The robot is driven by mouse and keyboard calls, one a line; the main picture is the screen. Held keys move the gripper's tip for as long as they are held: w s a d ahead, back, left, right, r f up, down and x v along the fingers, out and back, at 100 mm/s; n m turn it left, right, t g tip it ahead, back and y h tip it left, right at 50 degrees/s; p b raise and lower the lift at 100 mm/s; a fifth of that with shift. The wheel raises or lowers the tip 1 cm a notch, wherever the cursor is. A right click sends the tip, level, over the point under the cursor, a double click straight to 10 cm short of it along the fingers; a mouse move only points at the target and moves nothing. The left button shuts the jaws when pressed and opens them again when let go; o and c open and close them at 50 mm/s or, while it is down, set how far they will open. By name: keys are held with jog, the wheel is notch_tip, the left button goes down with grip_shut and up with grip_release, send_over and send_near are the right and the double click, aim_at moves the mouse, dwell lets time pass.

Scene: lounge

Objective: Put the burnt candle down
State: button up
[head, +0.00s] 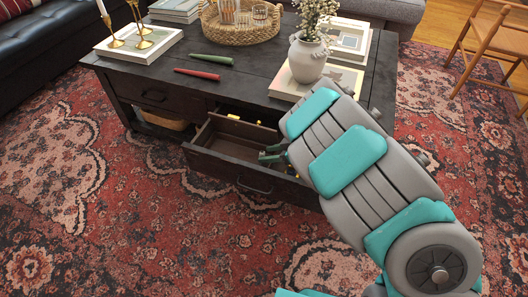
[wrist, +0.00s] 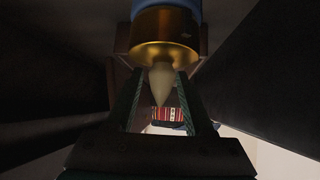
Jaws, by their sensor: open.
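My gripper (head: 270,153) is low at the right end of the open drawer (head: 220,170) under the dark coffee table; my arm hides part of this area. In the wrist view my gripper's two dark green fingers (wrist: 160,115) stand apart. A blue piece with a gold band and a cream pointed tip (wrist: 161,84) shows close up, its tip pointing down between the fingers; whether they touch it I cannot tell. I cannot clearly identify a burnt candle. A green tapered stick (head: 211,60) and a red one (head: 197,74) lie on the tabletop.
The coffee table (head: 255,78) also carries a white flower vase (head: 307,60), a wicker tray (head: 240,33) and brass candlesticks (head: 143,38) on a book. A small yellow item (head: 233,117) is at the drawer's back. Clear tabletop lies around the sticks. A wooden chair (head: 490,45) stands right.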

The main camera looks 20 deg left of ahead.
jog(key=p+v, duration=0.4)
jog(key=v, duration=0.5)
jog(key=shift+d+r, duration=0.1)
jog(key=shift+r, duration=0.05)
jog(key=shift+w, duration=0.1)
